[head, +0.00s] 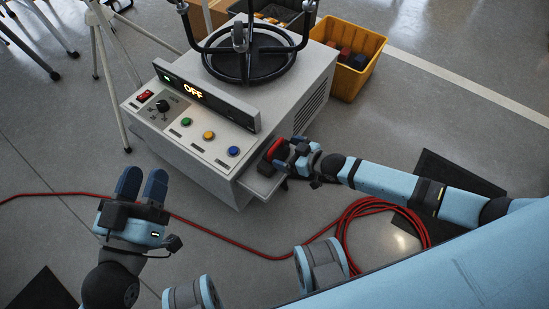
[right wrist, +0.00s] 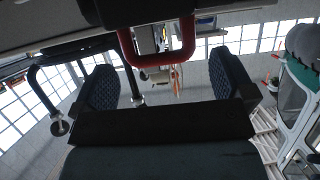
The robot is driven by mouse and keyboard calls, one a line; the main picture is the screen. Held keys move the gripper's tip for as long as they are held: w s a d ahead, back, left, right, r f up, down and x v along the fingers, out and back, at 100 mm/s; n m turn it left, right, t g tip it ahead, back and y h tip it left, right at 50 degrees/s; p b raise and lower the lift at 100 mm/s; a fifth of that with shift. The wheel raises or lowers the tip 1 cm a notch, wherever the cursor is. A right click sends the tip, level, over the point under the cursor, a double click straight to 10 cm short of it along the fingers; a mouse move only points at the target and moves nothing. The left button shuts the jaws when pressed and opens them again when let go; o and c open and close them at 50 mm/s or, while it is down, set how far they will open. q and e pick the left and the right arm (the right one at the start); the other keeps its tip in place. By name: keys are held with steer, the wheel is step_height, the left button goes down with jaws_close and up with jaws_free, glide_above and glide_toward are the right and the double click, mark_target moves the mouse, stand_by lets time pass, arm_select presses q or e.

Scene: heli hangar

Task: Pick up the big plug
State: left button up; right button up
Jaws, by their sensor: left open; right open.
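The big plug shows as a red handle (head: 275,150) at the right front side of the grey power unit (head: 235,185), above a small ledge. It is partly hidden by my right gripper (head: 283,155), which is open right at it. In the right wrist view the red handle (right wrist: 186,45) is a U shape between the two open fingers of my right gripper (right wrist: 162,82), nearer the top edge. I cannot tell whether the fingers touch it. My left gripper (head: 142,184) is open and empty above the floor, left of the unit.
A red cable (head: 230,239) runs across the floor to a coil (head: 345,235) below my right arm. A yellow bin (head: 365,75) with things inside stands behind the unit. Tripod legs (head: 108,70) stand at the left. A black frame (head: 245,75) tops the unit.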

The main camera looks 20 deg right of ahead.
mark_target(276, 148)
steer(key=shift+w+a+f+b, duration=0.25)
steer(key=shift+w+a+b, duration=0.05)
steer(key=shift+w+b, duration=0.1)
steer(key=b+x, duration=0.2)
steer(key=x, duration=0.2)
steer(key=shift+w, duration=0.15)
arm_select(q)
steer(key=shift+d+f+g, duration=0.15)
steer(key=shift+f, duration=0.35)
steer(key=shift+d+f+g, duration=0.15)
steer(key=shift+f, duration=0.35)
arm_select(e)
steer(key=c, duration=0.9)
